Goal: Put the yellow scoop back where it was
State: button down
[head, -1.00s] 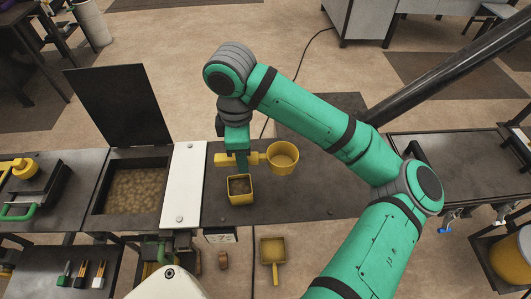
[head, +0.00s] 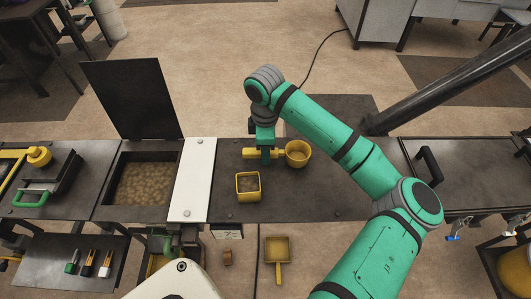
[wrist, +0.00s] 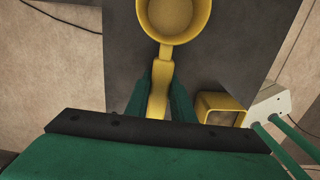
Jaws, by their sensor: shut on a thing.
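The yellow scoop has a round cup (head: 298,155) and a straight handle. My gripper (head: 266,160) is shut on the handle, over the dark bench top (head: 330,190). In the wrist view the scoop (wrist: 173,17) points away from my gripper (wrist: 161,92), its handle between the two green fingers. The cup looks empty, its rim facing up. I cannot tell whether the scoop touches the bench top. A square yellow container (head: 248,187) with brown contents stands just in front of the handle, and also shows in the wrist view (wrist: 220,110).
A bin of brown lumps (head: 143,187) with its black lid raised is left of a white strip (head: 192,180). A square yellow scoop (head: 277,250) is below the bench's front edge. A dark bar (head: 450,85) slants at right.

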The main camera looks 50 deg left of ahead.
jog(key=shift+f, duration=0.3)
jog(key=shift+w+f, duration=0.1)
jog(key=shift+f, duration=0.05)
jog(key=c, duration=1.6)
grip_release()
jog(key=shift+c, duration=0.2)
jog(key=shift+o, duration=0.5)
jog(key=shift+w+d, duration=0.1)
jog(key=shift+s+a+r, duration=0.2)
notch_tip(320, 180, up, 12)
